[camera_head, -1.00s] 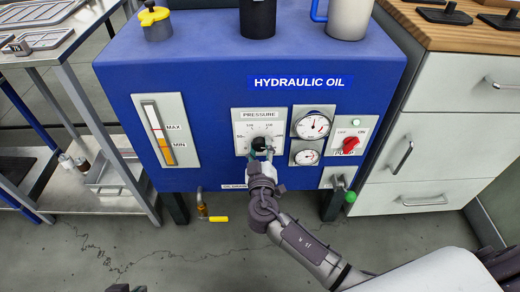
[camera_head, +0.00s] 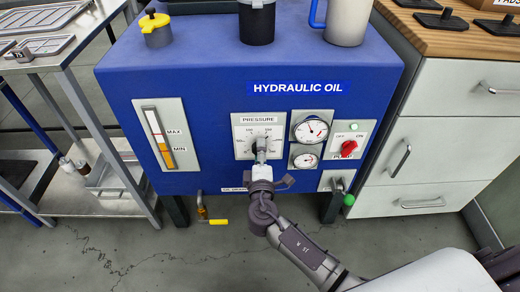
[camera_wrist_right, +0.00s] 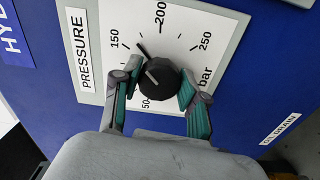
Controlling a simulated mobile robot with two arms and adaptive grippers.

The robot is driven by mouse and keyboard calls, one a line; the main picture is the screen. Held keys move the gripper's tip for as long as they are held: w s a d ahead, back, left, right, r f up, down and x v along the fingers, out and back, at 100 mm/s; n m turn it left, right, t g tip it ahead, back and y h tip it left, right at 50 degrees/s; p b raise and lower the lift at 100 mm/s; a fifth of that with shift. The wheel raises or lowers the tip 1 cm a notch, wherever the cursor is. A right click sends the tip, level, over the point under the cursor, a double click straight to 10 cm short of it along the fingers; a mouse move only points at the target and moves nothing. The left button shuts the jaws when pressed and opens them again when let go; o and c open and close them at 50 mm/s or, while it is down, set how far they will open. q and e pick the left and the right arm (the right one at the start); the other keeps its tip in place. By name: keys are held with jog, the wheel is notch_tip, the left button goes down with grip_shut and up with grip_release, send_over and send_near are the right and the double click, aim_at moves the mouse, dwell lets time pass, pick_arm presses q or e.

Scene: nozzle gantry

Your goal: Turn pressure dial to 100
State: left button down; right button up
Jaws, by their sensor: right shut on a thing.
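The pressure dial (camera_head: 261,144) is a black knob on a white panel of the blue hydraulic unit. In the right wrist view, the knob (camera_wrist_right: 155,78) has a dark pointer between the 150 and 200 marks. The 100 mark cannot be seen there; a finger covers part of the scale. My right gripper (camera_wrist_right: 157,92) has its green-padded fingers on either side of the knob, shut on it. In the head view, the right gripper (camera_head: 261,158) reaches the dial from below and hides its lower part. My left gripper is not in view.
Two round gauges (camera_head: 310,130) and a red pump switch (camera_head: 348,149) sit right of the dial. A level indicator (camera_head: 159,135) is at left. Containers, including a mug (camera_head: 346,22), stand on top.

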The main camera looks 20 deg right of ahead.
pick_arm(q)
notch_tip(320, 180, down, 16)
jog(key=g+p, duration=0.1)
jog(key=p, duration=0.5)
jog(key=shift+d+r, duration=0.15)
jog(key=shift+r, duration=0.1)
pick_arm(e)
jog(key=shift+a+n, duration=0.15)
jog(key=shift+n, duration=6.85)
jog(key=o, duration=1.1)
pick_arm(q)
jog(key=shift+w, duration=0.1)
pick_arm(e)
jog(key=v, duration=1.2)
jog(key=shift+r, duration=0.1)
